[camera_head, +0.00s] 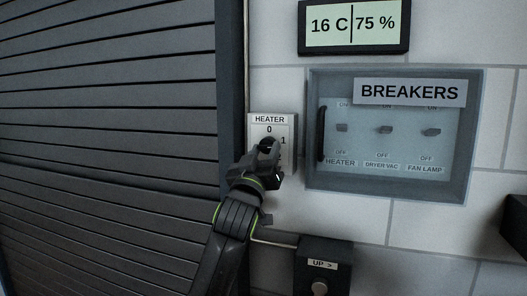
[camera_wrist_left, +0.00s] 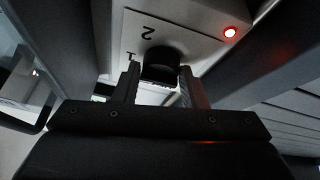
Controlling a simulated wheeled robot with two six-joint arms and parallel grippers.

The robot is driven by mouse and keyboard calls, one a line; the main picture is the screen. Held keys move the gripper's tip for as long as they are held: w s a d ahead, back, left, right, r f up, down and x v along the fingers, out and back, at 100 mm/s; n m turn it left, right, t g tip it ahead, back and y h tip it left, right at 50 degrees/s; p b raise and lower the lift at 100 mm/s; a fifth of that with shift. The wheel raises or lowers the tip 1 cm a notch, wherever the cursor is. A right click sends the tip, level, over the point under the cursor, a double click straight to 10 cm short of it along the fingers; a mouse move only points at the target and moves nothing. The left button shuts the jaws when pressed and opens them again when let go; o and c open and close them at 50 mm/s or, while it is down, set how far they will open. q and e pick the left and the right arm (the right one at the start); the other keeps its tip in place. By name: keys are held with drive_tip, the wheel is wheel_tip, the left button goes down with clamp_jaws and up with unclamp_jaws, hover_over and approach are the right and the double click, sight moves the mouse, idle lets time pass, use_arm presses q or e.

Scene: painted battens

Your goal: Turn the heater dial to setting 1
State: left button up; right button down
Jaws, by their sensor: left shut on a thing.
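The heater box (camera_head: 284,120) is a pale wall box labelled HEATER, with marks 0 and 1 showing in the head view. My left gripper (camera_head: 268,146) is at its face and covers most of the dial. In the left wrist view the round black heater dial (camera_wrist_left: 161,65) sits between the two fingers of my left gripper (camera_wrist_left: 158,82), which is shut on it. Marks 2 and 1 show on the plate beside the dial there. I cannot tell which mark the dial points to. My right gripper is not in view.
A red lamp (camera_wrist_left: 230,32) glows on the heater box. Right of it is the breaker cabinet (camera_head: 474,140), its clear door closed, with a black handle (camera_head: 321,133). A display (camera_head: 353,25) reads 16 C and 75 %. An UP button box (camera_head: 324,265) is below. A dark slatted shutter (camera_head: 110,120) fills the left.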

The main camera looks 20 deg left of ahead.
use_arm(q)
drive_tip(key=shift+d+n+g+y+b, duration=0.15)
drive_tip(key=shift+n+y, duration=0.55)
drive_tip(key=shift+n, duration=0.55)
drive_tip(key=shift+d+n+g+y+b, duration=0.15)
drive_tip(key=shift+n+y, duration=0.55)
drive_tip(key=shift+n, duration=0.55)
drive_tip(key=shift+a, duration=0.1)
drive_tip(key=o, duration=0.9)
drive_tip(key=b+v, duration=0.5)
drive_tip(key=v, duration=1.2)
drive_tip(key=shift+s+f, duration=0.15)
drive_tip(key=shift+f, duration=0.05)
